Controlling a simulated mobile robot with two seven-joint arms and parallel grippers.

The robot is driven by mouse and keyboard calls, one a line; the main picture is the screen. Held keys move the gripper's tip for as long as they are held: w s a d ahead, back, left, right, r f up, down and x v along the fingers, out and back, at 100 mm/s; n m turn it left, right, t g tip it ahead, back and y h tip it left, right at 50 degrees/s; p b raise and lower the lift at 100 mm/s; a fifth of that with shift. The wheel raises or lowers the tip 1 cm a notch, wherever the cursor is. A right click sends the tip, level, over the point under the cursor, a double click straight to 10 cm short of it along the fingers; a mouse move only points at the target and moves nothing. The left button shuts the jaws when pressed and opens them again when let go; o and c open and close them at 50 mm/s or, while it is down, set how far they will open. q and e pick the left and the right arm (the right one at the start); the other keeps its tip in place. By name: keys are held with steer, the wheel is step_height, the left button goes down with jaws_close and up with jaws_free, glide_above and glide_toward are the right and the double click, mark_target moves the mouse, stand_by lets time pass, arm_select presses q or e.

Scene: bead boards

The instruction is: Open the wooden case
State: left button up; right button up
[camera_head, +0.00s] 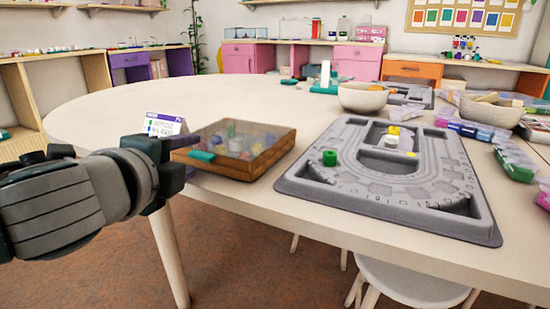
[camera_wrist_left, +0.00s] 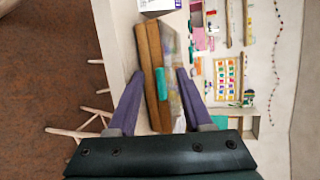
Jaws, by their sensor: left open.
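The wooden case (camera_head: 232,166) lies on the white table, with a clear lid that looks shut and small coloured contents showing through it. A teal tab (camera_head: 202,156) sits at its front edge. In the left wrist view the case (camera_wrist_left: 147,50) and the teal tab (camera_wrist_left: 162,84) lie between my fingers in the picture. My left gripper (camera_head: 183,158) is open, at the near left side of the case, close to the tab. In the left wrist view my gripper (camera_wrist_left: 160,74) shows its fingers spread, holding nothing; contact with the tab cannot be told. My right gripper is not in view.
A grey bead board (camera_head: 300,183) with a green bead (camera_head: 330,158) lies right of the case. A small card (camera_head: 160,124) stands behind my gripper. Bowls (camera_head: 362,97) and plastic boxes (camera_head: 515,160) are at the right. The table's left part is clear.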

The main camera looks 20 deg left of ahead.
arm_select(q)
steer(key=shift+w, duration=0.25)
steer(key=shift+f, duration=0.1)
jaws_close()
stand_by(0.4)
